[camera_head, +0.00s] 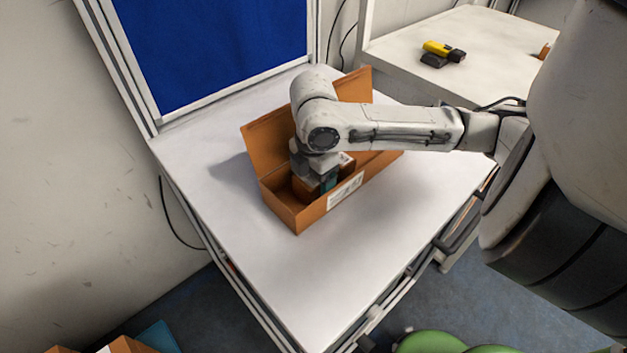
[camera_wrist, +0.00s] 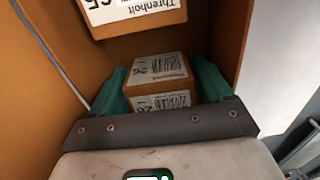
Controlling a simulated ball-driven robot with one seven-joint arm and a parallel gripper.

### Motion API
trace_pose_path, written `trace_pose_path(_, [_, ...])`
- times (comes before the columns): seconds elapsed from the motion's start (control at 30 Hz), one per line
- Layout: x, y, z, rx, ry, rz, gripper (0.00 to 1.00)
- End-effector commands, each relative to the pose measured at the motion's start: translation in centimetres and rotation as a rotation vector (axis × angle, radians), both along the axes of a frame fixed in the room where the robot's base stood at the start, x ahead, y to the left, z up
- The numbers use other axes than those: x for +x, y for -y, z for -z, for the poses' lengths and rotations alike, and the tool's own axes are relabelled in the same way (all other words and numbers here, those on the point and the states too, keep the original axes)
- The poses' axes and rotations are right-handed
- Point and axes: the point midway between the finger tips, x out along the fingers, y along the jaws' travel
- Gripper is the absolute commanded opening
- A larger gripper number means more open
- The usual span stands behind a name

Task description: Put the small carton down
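The small carton (camera_wrist: 158,68) is brown with white barcode labels on two faces. In the wrist view it sits between the two teal fingers of my gripper (camera_wrist: 162,85), which appear to press on its left and right sides. In the head view my gripper (camera_head: 316,184) points down inside the large open brown box (camera_head: 300,217), near its left end. There the small carton is mostly hidden by my gripper and the box walls. I cannot tell whether the carton touches the box floor.
Another labelled carton (camera_wrist: 135,12) is just ahead in the wrist view. The box's raised flaps (camera_head: 265,143) stand at its back. The white table (camera_head: 330,280) is clear in front of the box. A blue panel (camera_head: 220,45) stands behind. A yellow-black device (camera_head: 443,50) lies on a side table.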

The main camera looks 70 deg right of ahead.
Motion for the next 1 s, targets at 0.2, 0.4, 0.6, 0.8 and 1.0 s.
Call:
trace_pose_path(0.2, [0.0,0.0,-0.6,0.0,0.0,0.0,0.79])
trace_pose_path(0.4, [0.0,0.0,-3.5,-0.004,0.002,-0.002,0.79])
trace_pose_path(0.6, [0.1,0.0,-7.8,-0.003,0.003,-0.001,0.79])
trace_pose_path(0.8, [0.0,0.0,-10.9,-0.001,0.0,-0.001,0.79])
trace_pose_path(1.0, [0.0,0.0,-12.3,-0.001,0.001,-0.001,0.79])
